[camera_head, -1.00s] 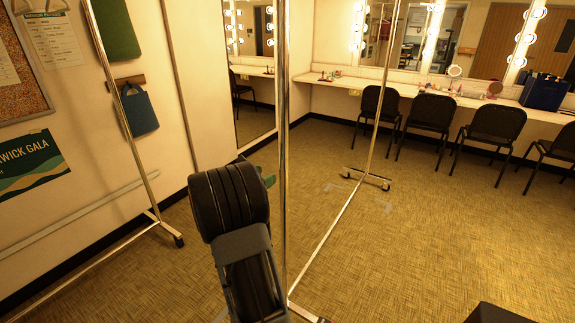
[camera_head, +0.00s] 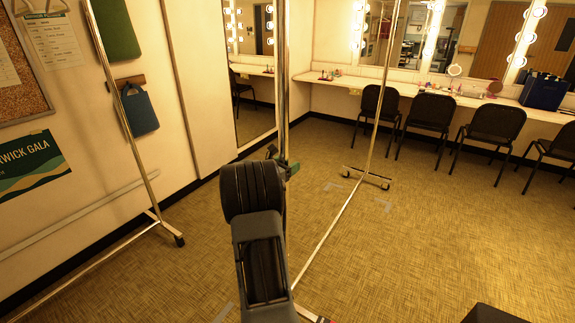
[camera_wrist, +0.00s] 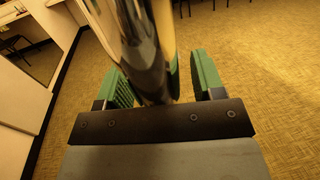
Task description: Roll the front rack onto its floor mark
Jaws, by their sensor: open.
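The front rack (camera_head: 283,70) is a chrome frame. Its near post stands upright, and a low rail runs back along the floor to a far post (camera_head: 376,105) on a caster foot. My gripper (camera_head: 286,167) is at the near post, about mid-height. In the wrist view the post (camera_wrist: 140,35) passes between the two green jaws (camera_wrist: 162,78), with a gap seen at the right jaw. The jaws are open. Grey tape corners of a floor mark (camera_head: 387,206) show near the far foot, and another tape piece (camera_head: 224,312) lies at the bottom.
A second chrome rack (camera_head: 148,190) stands at the left wall with a caster. Several black chairs (camera_head: 430,112) line the mirror counter (camera_head: 345,82) at the back. A dark object (camera_head: 492,313) shows at the bottom right. The floor at right is clear.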

